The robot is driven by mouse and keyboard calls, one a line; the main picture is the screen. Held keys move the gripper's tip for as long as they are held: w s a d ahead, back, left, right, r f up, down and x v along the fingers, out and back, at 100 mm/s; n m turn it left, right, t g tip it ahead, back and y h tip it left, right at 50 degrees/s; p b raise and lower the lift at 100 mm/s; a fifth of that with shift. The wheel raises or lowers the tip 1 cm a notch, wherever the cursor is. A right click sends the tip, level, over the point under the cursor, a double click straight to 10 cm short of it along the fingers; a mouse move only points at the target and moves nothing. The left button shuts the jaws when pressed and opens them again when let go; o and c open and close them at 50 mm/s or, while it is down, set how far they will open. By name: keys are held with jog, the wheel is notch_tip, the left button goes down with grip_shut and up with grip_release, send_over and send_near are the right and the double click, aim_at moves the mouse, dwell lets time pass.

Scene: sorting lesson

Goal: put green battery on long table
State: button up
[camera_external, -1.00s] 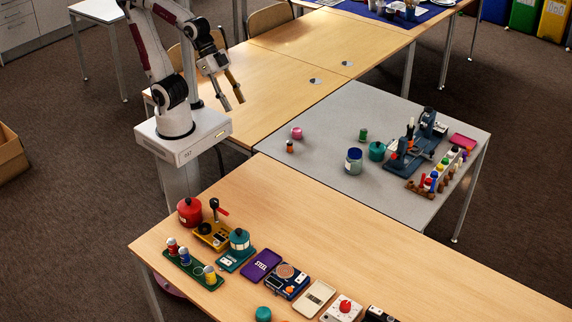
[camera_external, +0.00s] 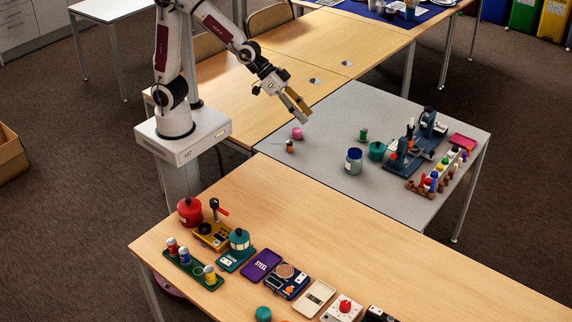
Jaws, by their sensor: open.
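A small green cylinder (camera_external: 364,134), which may be the green battery, stands on the grey table (camera_external: 330,170); it is too small to be sure. The long wooden table (camera_external: 330,235) runs across the foreground. On it, a green holder (camera_external: 215,285) carries red, blue and yellow batteries and has an empty-looking ring. My gripper (camera_external: 302,117) is open and empty, above the grey table's far left part, left of the green cylinder and apart from it.
A pink pot (camera_external: 297,133) and a small orange-brown cylinder (camera_external: 290,146) stand below my gripper. A blue-lidded jar (camera_external: 354,161), a teal pot (camera_external: 377,151), a dark blue device (camera_external: 416,145) and a rack of coloured pieces stand to the right. The long table's right half is largely clear.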

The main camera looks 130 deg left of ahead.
jog(key=w+a+f+n+y, duration=0.2)
jog(key=w+a+f, duration=0.3)
jog(key=a, duration=0.4)
jog(key=n+g+y, duration=0.3)
jog(key=n+y, duration=0.3)
jog(key=y, duration=0.2)
send_near(354, 135)
jog(key=x, duration=0.4)
jog(key=shift+w+r, duration=0.1)
jog(key=shift+r, duration=0.05)
jog(key=shift+x, duration=1.3)
